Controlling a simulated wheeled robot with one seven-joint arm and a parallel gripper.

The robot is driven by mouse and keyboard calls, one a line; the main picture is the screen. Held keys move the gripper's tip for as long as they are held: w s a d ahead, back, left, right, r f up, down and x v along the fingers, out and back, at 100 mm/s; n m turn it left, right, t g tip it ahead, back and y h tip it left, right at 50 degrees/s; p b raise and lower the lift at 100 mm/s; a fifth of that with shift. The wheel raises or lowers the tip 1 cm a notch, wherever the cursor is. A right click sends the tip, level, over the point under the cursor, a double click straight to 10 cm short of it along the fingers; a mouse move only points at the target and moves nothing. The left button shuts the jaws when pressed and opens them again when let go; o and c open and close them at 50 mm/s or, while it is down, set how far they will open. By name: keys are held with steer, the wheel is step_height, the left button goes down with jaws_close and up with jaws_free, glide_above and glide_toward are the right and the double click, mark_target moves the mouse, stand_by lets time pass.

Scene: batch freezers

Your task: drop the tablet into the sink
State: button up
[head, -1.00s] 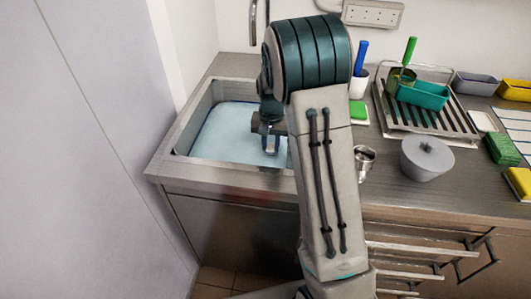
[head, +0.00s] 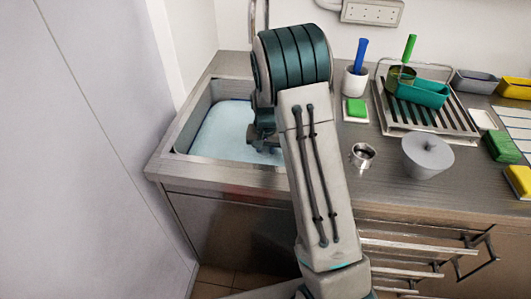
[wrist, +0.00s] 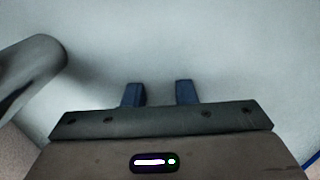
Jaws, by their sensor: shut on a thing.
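The sink (head: 190,133) is set in the counter at the left and holds pale blue water (head: 222,130). My gripper (head: 264,143) is over the right part of the sink, partly hidden behind my arm in the head view. In the wrist view my gripper (wrist: 159,92) has its two dark blue fingertips a small gap apart, shut on the tablet. The tablet itself cannot be made out in either view.
A grey tap-like shape (wrist: 28,75) is at the left of the wrist view. A pale wall (head: 85,150) rises at the left.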

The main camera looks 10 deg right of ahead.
mark_target(265, 156)
steer(key=shift+f, duration=0.35)
steer(key=o, duration=1)
steer(key=shift+c, duration=0.2)
steer(key=shift+r, duration=0.1)
step_height(265, 156, up, 13)
steer(key=s+r+n+t, duration=0.1)
steer(key=s+r, duration=0.3)
steer(key=s, duration=0.9)
steer(key=s+r+n+t, duration=0.1)
steer(key=s+r+n, duration=0.2)
steer(key=s, duration=1)
steer(key=shift+s+a+r+t+p, duration=0.2)
steer(key=shift+s+r+t+p, duration=0.1)
steer(key=shift+s+r+p, duration=0.1)
